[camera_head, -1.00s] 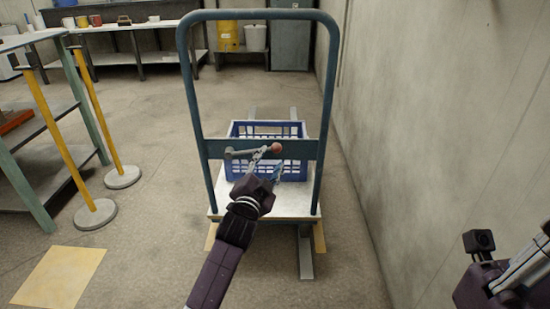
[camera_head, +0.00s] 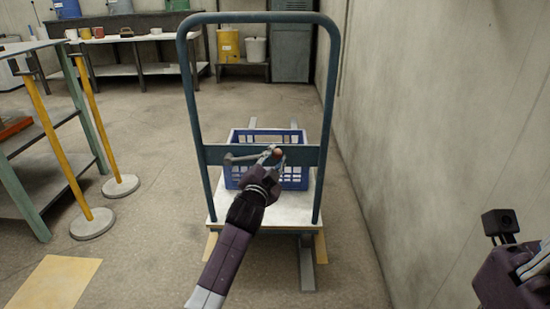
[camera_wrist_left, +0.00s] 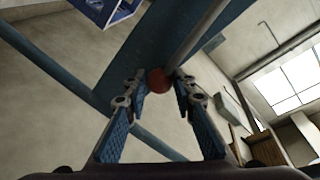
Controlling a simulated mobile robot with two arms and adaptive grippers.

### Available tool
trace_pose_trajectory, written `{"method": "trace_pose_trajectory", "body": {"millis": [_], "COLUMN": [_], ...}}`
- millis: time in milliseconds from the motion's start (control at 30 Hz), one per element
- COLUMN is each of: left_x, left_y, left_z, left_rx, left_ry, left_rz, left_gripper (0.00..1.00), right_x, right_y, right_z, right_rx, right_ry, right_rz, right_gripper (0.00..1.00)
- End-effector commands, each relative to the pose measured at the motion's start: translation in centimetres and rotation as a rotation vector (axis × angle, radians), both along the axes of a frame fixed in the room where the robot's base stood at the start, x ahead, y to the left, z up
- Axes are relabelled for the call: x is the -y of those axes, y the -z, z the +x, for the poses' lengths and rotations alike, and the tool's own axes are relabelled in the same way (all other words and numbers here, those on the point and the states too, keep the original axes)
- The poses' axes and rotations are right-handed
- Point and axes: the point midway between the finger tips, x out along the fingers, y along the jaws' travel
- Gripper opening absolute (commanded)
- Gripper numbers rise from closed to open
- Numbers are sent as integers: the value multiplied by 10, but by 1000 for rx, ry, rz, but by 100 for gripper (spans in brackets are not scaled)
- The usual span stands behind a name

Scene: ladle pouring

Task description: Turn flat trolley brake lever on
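The flat trolley (camera_head: 184,110) has a blue-green push frame and a pale deck. Its brake lever (camera_head: 243,158) is a grey bar on the frame's crossbar, lying nearly level, with a reddish ball knob (camera_head: 277,152) at its right end. My left gripper (camera_head: 275,157) is at the knob. In the left wrist view, the knob (camera_wrist_left: 159,80) shows between the tips of the spread fingers, with the lever bar (camera_wrist_left: 196,35) running up right from it. The fingers look open; contact is unclear. My right gripper is not in view; part of my right arm is at lower right.
A blue crate (camera_head: 236,139) sits on the trolley deck. A concrete wall (camera_head: 420,120) runs close along the right. Yellow posts (camera_head: 62,150) on round bases and a workbench (camera_head: 25,185) stand at left. The floor between them and the trolley is clear.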

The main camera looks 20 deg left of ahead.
Motion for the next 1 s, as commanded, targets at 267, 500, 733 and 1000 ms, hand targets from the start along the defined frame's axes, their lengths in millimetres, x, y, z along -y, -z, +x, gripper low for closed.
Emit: {"method": "trace_pose_trajectory", "body": {"millis": [267,500,733,1000], "left_x": [0,0,-2,-11], "left_y": [0,-1,-14,-44], "left_z": [0,0,-1,-3], "left_rx": [-1,1,17,70], "left_ry": [1,1,0,-1], "left_rz": [0,-5,-68,-256], "left_gripper": [0,0,0,0], "right_x": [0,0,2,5], "right_y": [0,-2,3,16], "right_z": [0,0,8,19], "right_rx": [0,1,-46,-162], "right_ry": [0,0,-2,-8], "right_rz": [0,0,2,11], "right_gripper": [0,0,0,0]}}
